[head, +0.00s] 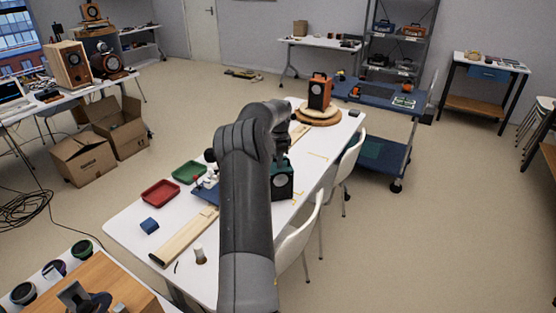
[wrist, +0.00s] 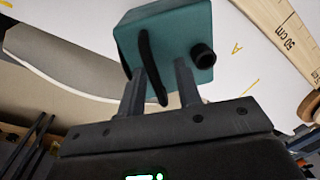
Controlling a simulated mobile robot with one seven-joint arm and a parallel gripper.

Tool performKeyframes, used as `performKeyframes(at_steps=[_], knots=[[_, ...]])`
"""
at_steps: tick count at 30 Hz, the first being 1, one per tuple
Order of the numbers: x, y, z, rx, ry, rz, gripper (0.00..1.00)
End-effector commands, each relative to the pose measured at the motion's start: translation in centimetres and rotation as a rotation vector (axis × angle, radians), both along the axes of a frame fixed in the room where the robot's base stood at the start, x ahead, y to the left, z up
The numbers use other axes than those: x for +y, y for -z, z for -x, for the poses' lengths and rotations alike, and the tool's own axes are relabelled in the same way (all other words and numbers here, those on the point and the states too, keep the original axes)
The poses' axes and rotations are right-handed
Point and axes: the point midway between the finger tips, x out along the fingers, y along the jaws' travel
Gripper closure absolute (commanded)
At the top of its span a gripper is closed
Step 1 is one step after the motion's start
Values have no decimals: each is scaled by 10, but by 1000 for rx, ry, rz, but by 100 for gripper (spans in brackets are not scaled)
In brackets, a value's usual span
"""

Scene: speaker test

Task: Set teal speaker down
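The teal speaker (head: 284,182) shows in the head view beside my arm, with its round grey driver facing forward; my arm hides its left part. In the wrist view the speaker (wrist: 178,22) fills the top middle, with a black strap handle (wrist: 150,62) and a black knob (wrist: 203,56). My gripper (wrist: 160,72) is at the speaker, its two fingers apart. The handle passes between them, near the left finger, with a gap to the right finger. I cannot tell whether the speaker's base touches the white table (head: 130,222).
A wooden ruler (wrist: 285,32) lies close by. Red (head: 160,192) and green (head: 189,172) trays, a blue block (head: 149,226) and a wooden plank (head: 185,236) are on the left. An orange speaker (head: 319,92) stands on a round wooden board (head: 318,116) behind. White chairs (head: 300,240) line the right edge.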

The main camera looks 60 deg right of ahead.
Motion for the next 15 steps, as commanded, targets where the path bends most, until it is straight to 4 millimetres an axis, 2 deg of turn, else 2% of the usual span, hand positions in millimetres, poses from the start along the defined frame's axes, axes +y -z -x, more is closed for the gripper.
performKeyframes(at_steps=[5, 15], knots=[[1, -27, 1, -1, 0, 4, 69], [5, -96, 6, -1, 0, 2, 69]])
